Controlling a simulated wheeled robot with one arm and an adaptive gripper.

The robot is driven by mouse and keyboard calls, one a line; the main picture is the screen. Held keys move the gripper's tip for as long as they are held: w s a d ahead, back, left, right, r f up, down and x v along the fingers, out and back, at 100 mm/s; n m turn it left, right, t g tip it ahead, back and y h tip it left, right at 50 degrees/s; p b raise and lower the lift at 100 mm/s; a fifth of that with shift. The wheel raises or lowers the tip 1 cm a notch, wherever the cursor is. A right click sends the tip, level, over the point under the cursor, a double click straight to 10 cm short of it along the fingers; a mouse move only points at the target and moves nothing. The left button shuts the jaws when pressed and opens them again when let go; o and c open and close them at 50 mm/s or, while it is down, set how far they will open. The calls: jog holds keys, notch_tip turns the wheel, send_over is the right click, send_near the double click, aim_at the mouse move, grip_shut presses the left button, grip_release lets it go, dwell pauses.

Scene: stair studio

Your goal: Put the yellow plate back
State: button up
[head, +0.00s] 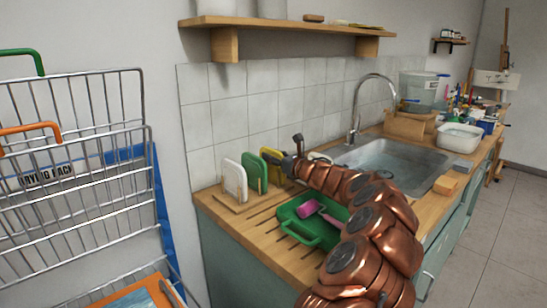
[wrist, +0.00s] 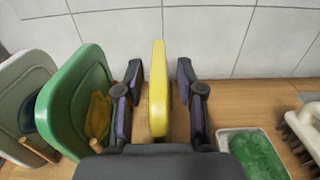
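The yellow plate (wrist: 158,90) stands upright on edge between my gripper's two fingers in the wrist view, with a gap on each side. My gripper (wrist: 160,95) is open around it and does not visibly touch it. In the head view the yellow plate (head: 273,169) is partly hidden behind my gripper (head: 293,158). A green plate (head: 250,169) and a white plate (head: 234,181) stand upright to its left in a wooden rack (head: 236,204). My gripper hides the foot of the yellow plate, so I cannot tell what supports it.
A green tray (head: 292,235) with a pink roller (head: 308,208) lies on the wooden counter (head: 240,224) below my arm. A sink (head: 385,160) with a tap (head: 354,120) is to the right. A wire drying rack (head: 75,135) stands at left. A tiled wall (head: 235,115) is close behind.

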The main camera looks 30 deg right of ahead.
jog(key=s+d+b, duration=0.1)
jog(key=s, duration=1.1)
jog(key=shift+d+r+b, duration=0.15)
jog(key=shift+d+b, duration=0.15)
jog(key=shift+b, duration=0.1)
dwell(0.3)
